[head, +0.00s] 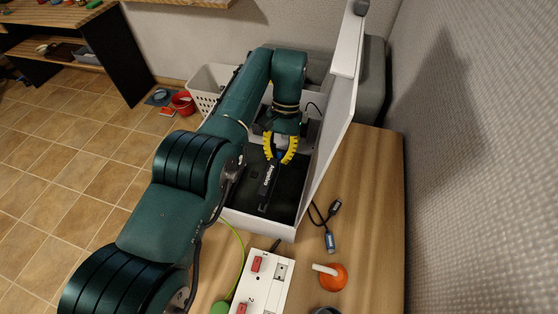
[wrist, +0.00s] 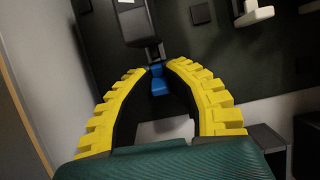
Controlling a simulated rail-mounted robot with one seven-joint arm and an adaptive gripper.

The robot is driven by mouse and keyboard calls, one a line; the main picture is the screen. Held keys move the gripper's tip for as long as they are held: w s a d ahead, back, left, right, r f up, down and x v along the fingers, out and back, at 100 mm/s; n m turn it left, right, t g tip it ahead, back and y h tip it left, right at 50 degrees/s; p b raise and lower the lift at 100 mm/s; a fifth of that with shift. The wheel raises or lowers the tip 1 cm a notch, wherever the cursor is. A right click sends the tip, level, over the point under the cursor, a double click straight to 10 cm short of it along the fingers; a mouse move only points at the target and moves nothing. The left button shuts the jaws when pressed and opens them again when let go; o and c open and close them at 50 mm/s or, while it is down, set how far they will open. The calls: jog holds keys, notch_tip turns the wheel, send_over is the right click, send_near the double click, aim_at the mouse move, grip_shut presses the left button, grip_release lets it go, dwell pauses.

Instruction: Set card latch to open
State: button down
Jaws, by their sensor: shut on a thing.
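My gripper (head: 277,158) reaches down into an open white case (head: 305,190) in the head view. Its yellow ribbed fingers also show in the wrist view (wrist: 157,72), where their tips close around a small blue latch (wrist: 159,86). In the wrist view a dark, long part (wrist: 135,22) runs from the top edge down to the fingertips. The fingers hide part of the latch, and I cannot tell its setting.
The case's tall white side panel (head: 335,115) stands close to the right of my arm. In front are a white switch box (head: 265,285), an orange round object (head: 333,277) and a dark cable (head: 329,240). A white basket (head: 205,90) is behind.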

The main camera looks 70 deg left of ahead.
jog(key=shift+r, duration=0.15)
jog(key=c, duration=1.1)
grip_release()
jog(key=shift+d, duration=0.1)
jog(key=shift+o, duration=0.2)
jog(key=shift+r+p, duration=0.1)
jog(key=shift+p, duration=0.35)
